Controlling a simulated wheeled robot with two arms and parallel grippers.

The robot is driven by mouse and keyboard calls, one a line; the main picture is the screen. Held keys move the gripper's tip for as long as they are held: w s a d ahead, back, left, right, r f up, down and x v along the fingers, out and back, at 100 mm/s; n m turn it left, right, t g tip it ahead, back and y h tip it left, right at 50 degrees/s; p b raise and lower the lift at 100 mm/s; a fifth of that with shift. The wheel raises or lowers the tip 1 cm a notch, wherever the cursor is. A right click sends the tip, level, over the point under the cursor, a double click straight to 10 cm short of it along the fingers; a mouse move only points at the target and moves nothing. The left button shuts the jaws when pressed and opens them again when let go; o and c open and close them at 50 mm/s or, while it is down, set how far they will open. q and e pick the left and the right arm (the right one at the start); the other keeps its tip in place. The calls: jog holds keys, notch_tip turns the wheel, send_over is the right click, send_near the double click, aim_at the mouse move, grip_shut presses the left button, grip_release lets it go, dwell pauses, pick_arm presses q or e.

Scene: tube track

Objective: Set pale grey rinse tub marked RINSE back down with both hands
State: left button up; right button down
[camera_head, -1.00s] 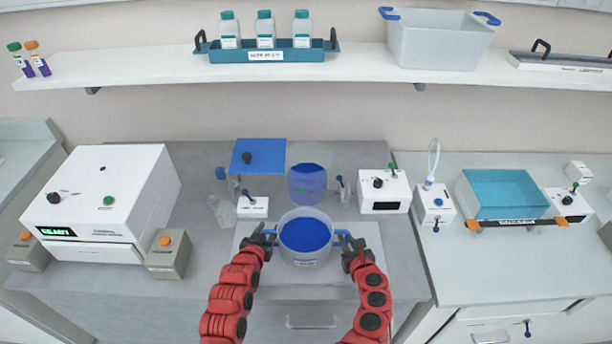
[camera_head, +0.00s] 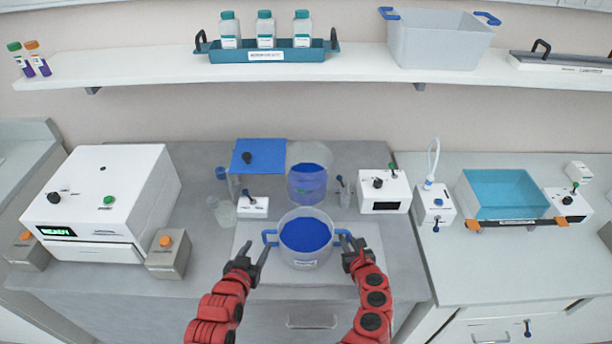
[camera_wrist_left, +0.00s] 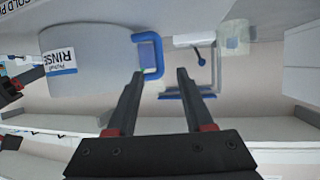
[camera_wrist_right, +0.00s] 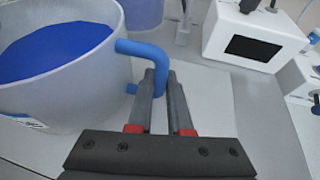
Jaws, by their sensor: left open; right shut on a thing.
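The pale grey rinse tub (camera_head: 304,258) holds blue liquid and stands upright on a light mat (camera_head: 345,262) on the middle counter. Its RINSE label shows in the left wrist view (camera_wrist_left: 62,62). My left gripper (camera_head: 256,254) is open and empty, just in front of the tub's left blue handle (camera_head: 269,238), apart from it. That handle also shows in the left wrist view (camera_wrist_left: 152,55). My right gripper (camera_head: 356,246) is shut on the tub's right blue handle (camera_wrist_right: 140,48). The handle's end is between the fingers.
A blue-filled clear vessel (camera_head: 308,188) stands right behind the tub. A small white box with a knob (camera_head: 254,208) and a larger control box (camera_head: 385,192) flank it. A white machine (camera_head: 105,200) stands at left. A teal basin (camera_head: 503,196) is on the right counter.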

pick_arm(q)
jog(key=shift+v, duration=1)
pick_arm(e)
jog(key=shift+r, duration=0.1)
jog(key=c, duration=0.8)
grip_release()
jog(key=shift+o, duration=0.2)
pick_arm(q)
jog(key=shift+f, duration=0.1)
pick_arm(e)
jog(key=shift+s+d+r, duration=0.1)
jog(key=shift+s+r, duration=0.05)
jog(key=shift+s, duration=0.3)
pick_arm(q)
jog(key=shift+r+p, duration=0.3)
jog(key=shift+r, duration=0.1)
notch_tip(320, 180, up, 2)
jog(key=shift+r+p, duration=0.2)
jog(key=shift+p, duration=1)
pick_arm(e)
jog(key=v, duration=1.6)
jog(key=shift+s, duration=0.15)
